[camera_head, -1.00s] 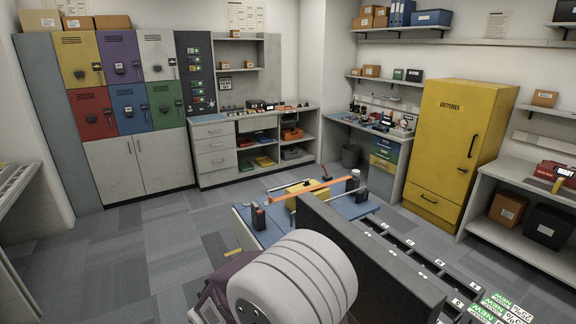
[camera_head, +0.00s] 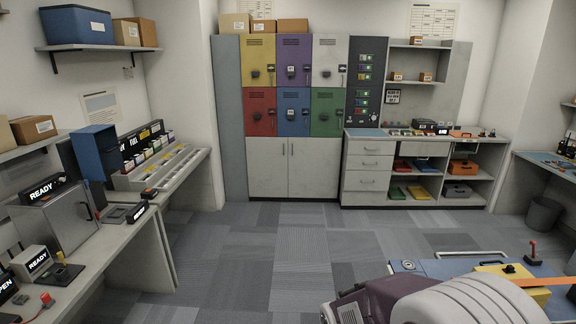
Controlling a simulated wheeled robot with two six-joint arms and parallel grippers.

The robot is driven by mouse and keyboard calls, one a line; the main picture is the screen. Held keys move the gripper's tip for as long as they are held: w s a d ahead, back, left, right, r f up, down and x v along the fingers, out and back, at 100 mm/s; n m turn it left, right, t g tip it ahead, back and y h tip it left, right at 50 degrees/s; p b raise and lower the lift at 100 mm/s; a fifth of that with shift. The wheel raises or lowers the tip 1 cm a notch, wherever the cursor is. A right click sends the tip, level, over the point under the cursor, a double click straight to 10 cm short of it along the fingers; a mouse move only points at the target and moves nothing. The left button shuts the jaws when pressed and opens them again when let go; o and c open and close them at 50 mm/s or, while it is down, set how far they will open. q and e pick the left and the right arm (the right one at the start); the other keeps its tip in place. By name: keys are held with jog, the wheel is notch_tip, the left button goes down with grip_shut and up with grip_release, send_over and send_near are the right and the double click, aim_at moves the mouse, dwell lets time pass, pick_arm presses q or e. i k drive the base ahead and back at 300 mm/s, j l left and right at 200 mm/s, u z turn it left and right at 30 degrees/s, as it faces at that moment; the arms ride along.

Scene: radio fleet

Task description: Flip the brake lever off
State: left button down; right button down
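A small upright lever with a red knob (camera_head: 532,247) stands on the blue top of a low cart (camera_head: 445,268) at the lower right. I cannot tell for certain that this is the brake lever, or which way it is set. A yellow block (camera_head: 496,270) and an orange strip (camera_head: 546,281) are also on the cart. The front of the cart is hidden behind a large pale ribbed shape and runs out of the picture. Neither of my grippers is in view.
A left counter holds READY-labelled devices (camera_head: 35,261), a small yellow-handled lever (camera_head: 61,256) and a red knob (camera_head: 46,298). Coloured lockers (camera_head: 292,111) and a shelved workbench (camera_head: 425,150) line the back wall. The grey carpet floor (camera_head: 290,245) in the middle is clear.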

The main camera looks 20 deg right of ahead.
aim_at(532, 242)
jog(key=i+l+z, duration=0.25)
jog(key=i, duration=0.7)
jog(key=i+z, duration=0.25)
jog(key=i, duration=0.7)
jog(key=i+j+z, duration=0.1)
jog(key=i+z, duration=0.15)
jog(key=i, duration=0.7)
jog(key=i+z, duration=0.8)
jog(key=i, duration=0.2)
jog(key=i+j+z, duration=0.4)
jog(key=i+l+z, duration=0.35)
jog(key=z, duration=0.15)
jog(key=i+l+z, duration=0.15)
jog(key=i+z, duration=0.3)
jog(key=i+l+z, duration=0.1)
jog(key=i+z, duration=0.2)
jog(key=z, duration=0.2)
jog(key=i+j+z, duration=0.1)
jog(key=i+z, duration=0.35)
jog(key=i+j+z, duration=0.25)
jog(key=z, duration=0.25)
jog(key=i+j+z, duration=0.1)
jog(key=i+z, duration=0.3)
jog(key=i, duration=0.2)
jog(key=z, duration=1.7)
